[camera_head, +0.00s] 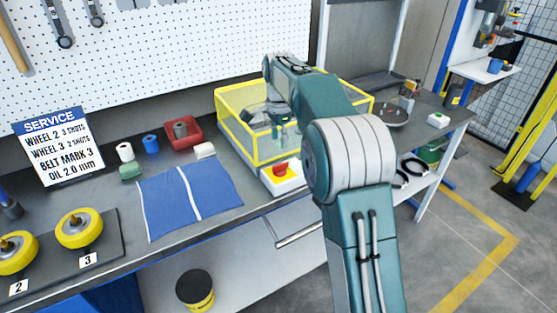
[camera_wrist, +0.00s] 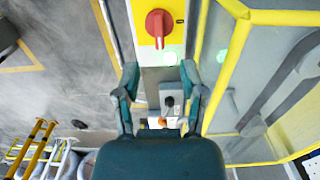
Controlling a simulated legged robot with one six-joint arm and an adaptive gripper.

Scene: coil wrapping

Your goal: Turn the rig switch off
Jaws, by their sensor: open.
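The rig switch (camera_head: 281,169) is a red rotary knob on a yellow plate on a white box, at the bench's front edge beside the yellow-framed guard. In the wrist view the knob (camera_wrist: 158,23) is at the top centre, with its grip bar roughly upright in the picture. My gripper (camera_wrist: 160,72) is open and empty; its two fingers are spread below the knob, apart from it. In the head view my arm hides much of the area around the gripper.
The clear guard with yellow edges (camera_head: 237,134) stands right behind the switch; its frame (camera_wrist: 229,75) runs close to my right finger. A grey box with a black-knobbed lever (camera_wrist: 168,101) shows between the fingers. A blue cloth (camera_head: 190,200) lies left of the switch.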

